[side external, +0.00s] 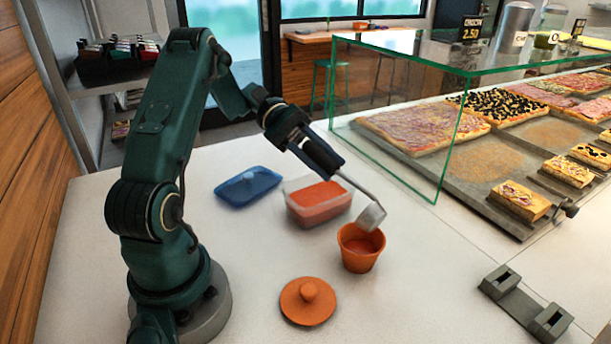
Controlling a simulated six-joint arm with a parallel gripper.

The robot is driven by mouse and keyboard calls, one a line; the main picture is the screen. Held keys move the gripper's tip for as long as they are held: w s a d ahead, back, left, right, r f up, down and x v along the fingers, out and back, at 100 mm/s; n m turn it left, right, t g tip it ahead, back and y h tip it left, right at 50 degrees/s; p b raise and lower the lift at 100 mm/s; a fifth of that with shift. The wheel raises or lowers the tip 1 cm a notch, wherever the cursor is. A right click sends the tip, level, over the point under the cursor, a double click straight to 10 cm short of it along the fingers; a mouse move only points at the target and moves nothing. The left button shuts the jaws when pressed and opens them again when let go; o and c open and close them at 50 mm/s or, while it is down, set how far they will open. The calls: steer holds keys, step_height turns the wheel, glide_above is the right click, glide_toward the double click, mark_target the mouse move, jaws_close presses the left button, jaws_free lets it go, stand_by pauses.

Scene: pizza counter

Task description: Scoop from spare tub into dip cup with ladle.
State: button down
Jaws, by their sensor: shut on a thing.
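My gripper (322,157) is shut on the handle of a metal ladle (371,217). The ladle slants down to the right. Its bowl is tilted at the right rim of the orange dip cup (359,260); I cannot tell whether they touch. The dip cup stands upright and open on the counter, with some reddish content visible inside. The spare tub (318,215) is a clear box of orange-red sauce behind and left of the cup, without its lid. The inside of the ladle bowl is hidden.
A blue lid (248,187) lies left of the tub. An orange knobbed lid (308,301) lies in front of the cup. A glass guard (440,140) with pizza trays stands at the right. A grey two-slotted holder (525,303) sits at front right. Counter between is clear.

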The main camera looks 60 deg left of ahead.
mark_target(371, 195)
steer(key=shift+f, duration=0.1)
steer(key=shift+w+d+r+g+y, duration=0.15)
steer(key=shift+d+r+y, duration=0.25)
steer(key=shift+r+y, duration=0.2)
steer(key=shift+d+r+g+y, duration=0.15)
steer(key=shift+d+r+y, duration=0.25)
steer(key=shift+r+y, duration=0.15)
steer(key=shift+f, duration=0.1)
steer(key=shift+d, duration=0.15)
